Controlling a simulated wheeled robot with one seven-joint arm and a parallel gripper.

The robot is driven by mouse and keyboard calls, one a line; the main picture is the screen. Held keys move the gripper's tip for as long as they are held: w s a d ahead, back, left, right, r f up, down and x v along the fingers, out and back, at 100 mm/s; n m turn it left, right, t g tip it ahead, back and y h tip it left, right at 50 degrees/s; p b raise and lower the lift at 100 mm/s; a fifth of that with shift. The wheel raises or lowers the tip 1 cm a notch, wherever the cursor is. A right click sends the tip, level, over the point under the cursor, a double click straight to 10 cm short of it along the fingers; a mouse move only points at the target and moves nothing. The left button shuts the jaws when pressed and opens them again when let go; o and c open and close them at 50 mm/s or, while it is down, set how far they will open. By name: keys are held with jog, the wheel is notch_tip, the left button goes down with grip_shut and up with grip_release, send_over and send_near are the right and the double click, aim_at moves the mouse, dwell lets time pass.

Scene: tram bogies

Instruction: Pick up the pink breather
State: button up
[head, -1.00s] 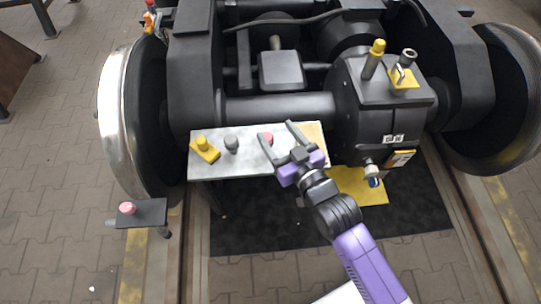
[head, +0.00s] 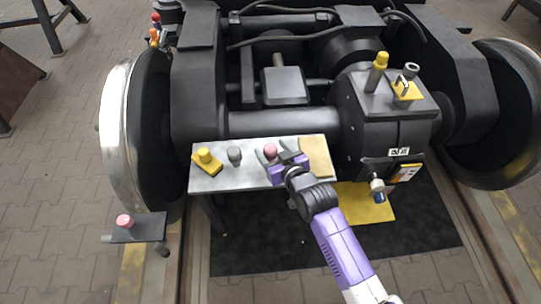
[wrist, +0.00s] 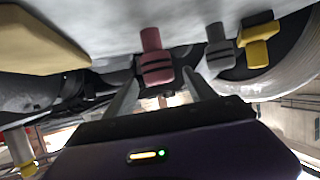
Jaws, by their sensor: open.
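The pink breather (head: 270,150) stands on a light metal bench (head: 226,181) in front of the bogie. In the wrist view, which looks upside down, it is a dull pink ribbed knob (wrist: 155,64) at the fingertips, between their lines. My gripper (head: 275,155) reaches over the bench from the front, open, with its fingers (wrist: 160,80) around or just short of the breather. Contact cannot be told. A second pink knob (head: 124,221) sits on a small dark side shelf (head: 146,235) at the left.
A grey knob (head: 234,154) and a yellow part (head: 206,160) stand left of the breather on the bench. A tan plate (head: 317,156) lies to its right. The black axle housing (head: 385,125) rises close on the right, and a wheel (head: 120,135) stands at the left.

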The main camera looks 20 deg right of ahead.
jog(key=shift+w+f, duration=0.2)
jog(key=shift+w, duration=0.35)
grip_shut()
jog(key=shift+r, duration=0.15)
